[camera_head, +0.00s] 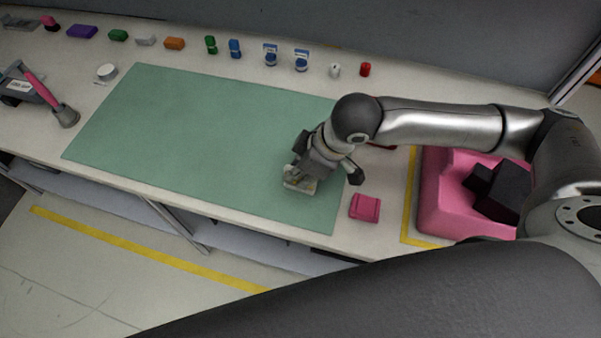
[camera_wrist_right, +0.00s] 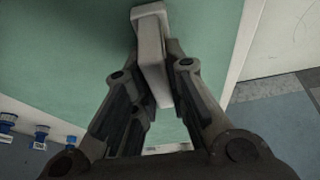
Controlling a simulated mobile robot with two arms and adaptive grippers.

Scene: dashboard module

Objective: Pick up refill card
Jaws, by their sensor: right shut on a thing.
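My right gripper (camera_head: 304,174) reaches down from the right over the right half of the green mat (camera_head: 200,125). It is shut on a pale grey, flat block (camera_head: 299,186) that looks like the refill card. In the right wrist view this block (camera_wrist_right: 151,45) sits between the two fingers and sticks out past their tips over the green surface. I cannot tell whether it touches the mat. My left gripper is not in view.
A pink box (camera_head: 365,207) lies right of the mat, near the front edge. A large pink bin (camera_head: 440,195) with dark parts stands further right. Several small coloured items line the back, including an orange one (camera_head: 174,43). Most of the mat is clear.

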